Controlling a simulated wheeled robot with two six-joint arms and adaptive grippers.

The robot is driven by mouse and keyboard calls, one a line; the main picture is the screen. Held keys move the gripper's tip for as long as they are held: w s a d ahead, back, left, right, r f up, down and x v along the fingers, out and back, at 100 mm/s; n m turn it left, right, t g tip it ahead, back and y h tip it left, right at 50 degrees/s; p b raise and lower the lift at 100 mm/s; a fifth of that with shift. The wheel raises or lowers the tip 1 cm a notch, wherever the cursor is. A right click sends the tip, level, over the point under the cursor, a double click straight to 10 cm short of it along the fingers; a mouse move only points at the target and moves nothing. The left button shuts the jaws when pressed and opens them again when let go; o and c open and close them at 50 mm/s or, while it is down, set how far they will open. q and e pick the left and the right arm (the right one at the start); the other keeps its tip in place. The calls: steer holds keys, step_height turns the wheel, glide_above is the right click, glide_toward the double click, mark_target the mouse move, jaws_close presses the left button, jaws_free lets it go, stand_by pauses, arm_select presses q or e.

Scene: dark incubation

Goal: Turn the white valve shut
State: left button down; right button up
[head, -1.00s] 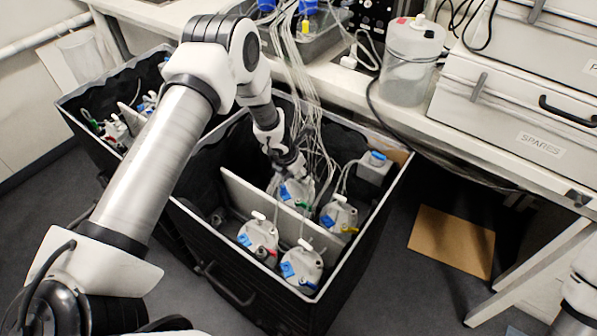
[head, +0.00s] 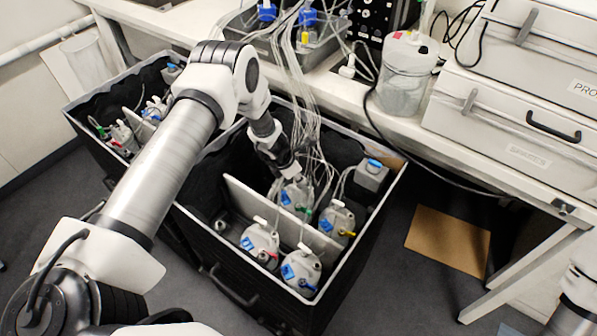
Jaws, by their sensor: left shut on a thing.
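My left gripper (head: 287,172) reaches down into the black bin (head: 352,243) and is shut at the top of the rear bottle (head: 296,196). The white valve there is mostly hidden by the fingers, and I cannot make out its angle. This bottle has a blue clip and a green fitting, and thin clear tubes rise close beside the gripper. Other bottles stand upright near it: one at right (head: 338,217), one at front left (head: 260,242) and one at front right (head: 301,270). Each has a white handle on top. My right gripper is out of view.
A white divider (head: 262,205) crosses the bin beside the bottles. A grey container (head: 371,174) with a blue cap is in the back right corner. A second black bin (head: 85,103) stands at left. The bench edge (head: 480,158) overhangs behind at right.

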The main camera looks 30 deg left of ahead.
arm_select(q)
steer(key=shift+m+h, duration=0.3)
steer(key=shift+m, duration=0.6)
steer(key=m+b, duration=0.1)
steer(key=m, duration=0.1)
steer(key=m+g+h+b, duration=0.1)
steer(key=shift+w+a+f+m+b, duration=0.1)
steer(key=shift+w+f+m+b, duration=0.05)
steer(key=shift+f+m+b, duration=0.2)
steer(key=m+g+b, duration=0.2)
steer(key=m+b, duration=0.3)
steer(key=shift+w+r+m, duration=0.1)
steer(key=shift+m, duration=0.15)
steer(key=shift+r+m+g+b, duration=0.2)
steer(key=shift+m+g+b, duration=0.7)
steer(key=shift+m+b, duration=0.6)
steer(key=shift+m, duration=0.3)
steer(key=c, duration=1.2)
jaws_free()
steer(key=shift+o, duration=0.2)
steer(key=v, duration=0.8)
